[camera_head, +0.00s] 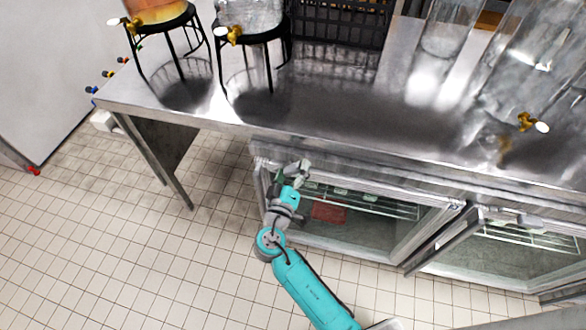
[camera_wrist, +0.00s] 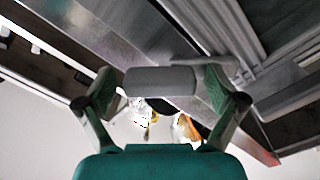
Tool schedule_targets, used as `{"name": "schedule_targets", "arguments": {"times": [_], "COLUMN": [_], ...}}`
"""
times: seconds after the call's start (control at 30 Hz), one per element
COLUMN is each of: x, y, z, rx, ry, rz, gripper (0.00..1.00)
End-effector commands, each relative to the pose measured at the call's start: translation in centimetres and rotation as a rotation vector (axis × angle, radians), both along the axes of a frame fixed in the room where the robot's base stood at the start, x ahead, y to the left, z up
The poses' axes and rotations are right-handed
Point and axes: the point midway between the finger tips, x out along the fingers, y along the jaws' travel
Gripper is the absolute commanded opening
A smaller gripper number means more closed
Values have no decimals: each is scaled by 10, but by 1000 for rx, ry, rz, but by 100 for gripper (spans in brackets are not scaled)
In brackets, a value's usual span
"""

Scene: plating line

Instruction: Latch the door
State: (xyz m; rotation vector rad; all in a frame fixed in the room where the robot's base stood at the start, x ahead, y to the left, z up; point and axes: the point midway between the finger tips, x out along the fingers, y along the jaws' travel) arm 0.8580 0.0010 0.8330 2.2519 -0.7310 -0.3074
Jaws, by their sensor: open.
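A stainless under-counter cabinet has two glass doors. The left glass door (camera_head: 345,235) is in front of my arm, and whether it is fully closed I cannot tell. My gripper (camera_head: 292,174) is at the upper left corner of this door. In the wrist view my gripper (camera_wrist: 160,92) is open, with one green-padded finger on each side. A grey rounded handle (camera_wrist: 160,80) lies across the space between the fingers, in front of the palm. Whether the fingers touch it I cannot tell. My gripper partly hides the latch area in the head view.
The right glass door (camera_head: 520,255) has a light handle (camera_head: 515,218). The steel counter (camera_head: 340,108) overhangs the doors and bears drink dispensers on black stands (camera_head: 252,38), a black crate (camera_head: 340,22) and glass vessels. The tiled floor (camera_head: 130,240) is clear at the left.

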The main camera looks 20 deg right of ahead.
Motion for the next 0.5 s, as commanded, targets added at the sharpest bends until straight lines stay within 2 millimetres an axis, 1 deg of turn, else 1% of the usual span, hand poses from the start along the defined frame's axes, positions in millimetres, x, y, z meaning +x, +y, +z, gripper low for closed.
{"name": "schedule_targets", "arguments": {"times": [0.07,0.1,0.17,0.2,0.3,0.5], "x": [0,0,0,0,0,0], "y": [0,0,0,0,0,-2], "z": [0,0,0,0,1,2], "rx": [0,0,0,0,0,0], "ry": [0,0,0,0,-1,-4], "rz": [0,0,0,0,-2,-5], "gripper": [94,91,76,66,43,42]}}
